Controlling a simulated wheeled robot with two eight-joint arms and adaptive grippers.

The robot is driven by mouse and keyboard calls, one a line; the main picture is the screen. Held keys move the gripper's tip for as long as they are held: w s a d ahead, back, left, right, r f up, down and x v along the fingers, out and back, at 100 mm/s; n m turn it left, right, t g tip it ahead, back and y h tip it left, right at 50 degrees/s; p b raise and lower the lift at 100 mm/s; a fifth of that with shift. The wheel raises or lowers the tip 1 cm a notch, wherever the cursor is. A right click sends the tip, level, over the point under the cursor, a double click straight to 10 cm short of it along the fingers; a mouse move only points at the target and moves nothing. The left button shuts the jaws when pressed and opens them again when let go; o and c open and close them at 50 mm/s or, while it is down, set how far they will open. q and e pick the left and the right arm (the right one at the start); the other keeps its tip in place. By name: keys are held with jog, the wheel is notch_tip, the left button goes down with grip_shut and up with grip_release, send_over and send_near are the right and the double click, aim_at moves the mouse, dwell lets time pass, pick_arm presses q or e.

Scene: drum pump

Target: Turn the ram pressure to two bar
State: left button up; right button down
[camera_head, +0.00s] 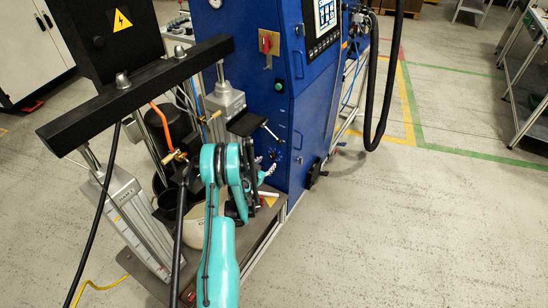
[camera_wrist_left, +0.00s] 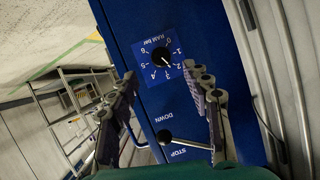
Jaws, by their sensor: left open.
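The ram pressure knob (camera_wrist_left: 160,57) is black and round. It sits on a blue dial plate (camera_wrist_left: 135,61) marked "RAM bar" with numbers from 0 to 6, which appears turned over in the left wrist view. A small pale mark on the knob points towards the 2 and 3 side; its exact setting is too small to read. My left gripper (camera_wrist_left: 164,100) is open, with its fingers apart on either side of the dial and the knob beyond their tips, untouched. In the head view my left gripper (camera_head: 262,172) is at the blue cabinet's front. My right gripper is not seen.
A lever with a ball knob (camera_wrist_left: 164,137) stands below the dial near "DOWN" and "STOP" labels. The blue cabinet (camera_head: 262,98) has a red switch (camera_head: 269,43). The drum press with its black crossbar (camera_head: 135,90) stands left.

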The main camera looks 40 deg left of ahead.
aim_at(272, 158)
pick_arm(q)
jog(key=x, duration=0.6)
jog(key=shift+f+b, duration=0.15)
jog(key=shift+b, duration=0.15)
jog(key=shift+w+a+f, duration=0.1)
jog(key=shift+w+a, duration=0.05)
jog(key=shift+w, duration=0.4)
jog(key=shift+c, duration=0.4)
grip_shut()
